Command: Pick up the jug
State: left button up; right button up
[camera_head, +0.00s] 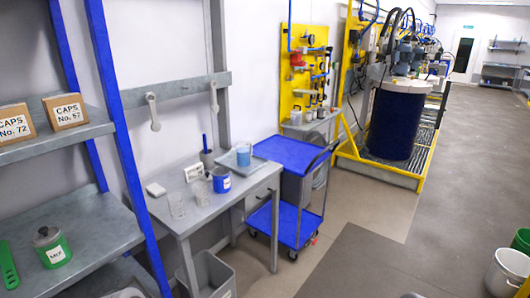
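I cannot tell for sure which vessel is the jug. On the grey workbench (220,206), two clear vessels stand upright, a front one (176,205) and one behind it (201,191). A blue vessel with a white label (221,180) stands to their right. A green lidded can with a white label (53,248) stands on the left shelf. Handles are too small to make out. Neither of my grippers is in view.
The grey shelf rack (88,222) with blue posts stands at the left, holding boxes marked CAPS (66,111). A blue trolley (290,150) stands right of the bench. White buckets (507,271) stand far right. The middle floor is clear.

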aim_at(244, 150)
jog(key=z, duration=0.55)
jog(key=i, duration=1.9)
jog(key=u, duration=0.3)
